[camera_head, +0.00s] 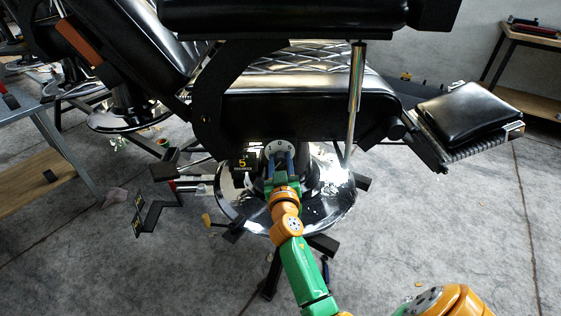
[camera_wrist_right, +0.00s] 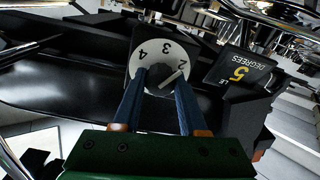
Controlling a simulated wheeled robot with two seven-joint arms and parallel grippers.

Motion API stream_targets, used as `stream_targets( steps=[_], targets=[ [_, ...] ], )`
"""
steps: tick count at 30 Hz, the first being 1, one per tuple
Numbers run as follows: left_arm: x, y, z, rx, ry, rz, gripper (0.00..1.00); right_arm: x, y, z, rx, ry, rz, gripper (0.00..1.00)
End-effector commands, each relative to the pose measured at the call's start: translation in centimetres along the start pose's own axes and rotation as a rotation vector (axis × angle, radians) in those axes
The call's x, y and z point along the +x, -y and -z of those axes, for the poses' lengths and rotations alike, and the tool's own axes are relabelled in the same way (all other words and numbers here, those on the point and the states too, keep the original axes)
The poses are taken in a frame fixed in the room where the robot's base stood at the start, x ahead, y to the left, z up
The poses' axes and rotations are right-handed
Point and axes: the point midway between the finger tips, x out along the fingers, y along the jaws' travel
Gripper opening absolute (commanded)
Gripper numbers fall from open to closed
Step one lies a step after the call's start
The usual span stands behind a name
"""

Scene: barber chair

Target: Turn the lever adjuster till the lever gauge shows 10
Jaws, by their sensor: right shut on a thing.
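The lever adjuster appears to be a white numbered dial (camera_head: 279,147) with a dark centre knob (camera_wrist_right: 158,84), under the chair seat. In the wrist view, the dial face (camera_wrist_right: 150,47) shows 2, 3 and 4, and a pale pointer line lies on the knob's right side. Beside the dial, a black gauge (camera_wrist_right: 240,73) reads 5 DEGREES; it also shows in the head view (camera_head: 243,162). I cannot tell if it is the lever gauge. My right gripper (camera_wrist_right: 161,80) has its blue fingers shut on the knob, partly hiding it. My left gripper is out of view.
The black barber chair seat (camera_head: 305,112) overhangs my right arm closely. Its round chrome base (camera_head: 325,205) stands below. Black angled plates with yellow markings (camera_head: 148,213) and a small yellow-tipped lever (camera_head: 207,220) stick out at left.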

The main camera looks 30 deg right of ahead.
Motion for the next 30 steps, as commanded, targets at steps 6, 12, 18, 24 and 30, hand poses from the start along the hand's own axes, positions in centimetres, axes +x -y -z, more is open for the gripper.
stream_targets(
  steps=[6, 12, 18, 24, 30],
  targets=[
    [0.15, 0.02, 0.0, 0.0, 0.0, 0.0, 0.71, 0.0, 0.0, -0.04, -0.192, 0.005, 0.0, 0.0],
    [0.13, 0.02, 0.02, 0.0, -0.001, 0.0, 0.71, 0.01, 0.0, 0.0, -0.364, 0.009, 0.0, 0.0],
    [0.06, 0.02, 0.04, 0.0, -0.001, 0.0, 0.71, 0.0, 0.0, 0.0, -0.503, 0.013, 0.0, 0.0],
    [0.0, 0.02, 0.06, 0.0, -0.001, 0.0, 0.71, 0.01, -0.01, 0.02, -0.6, 0.015, -0.001, 0.0],
    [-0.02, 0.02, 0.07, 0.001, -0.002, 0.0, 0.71, 0.01, -0.02, 0.02, -0.652, 0.016, -0.001, 0.0]
  ],
)
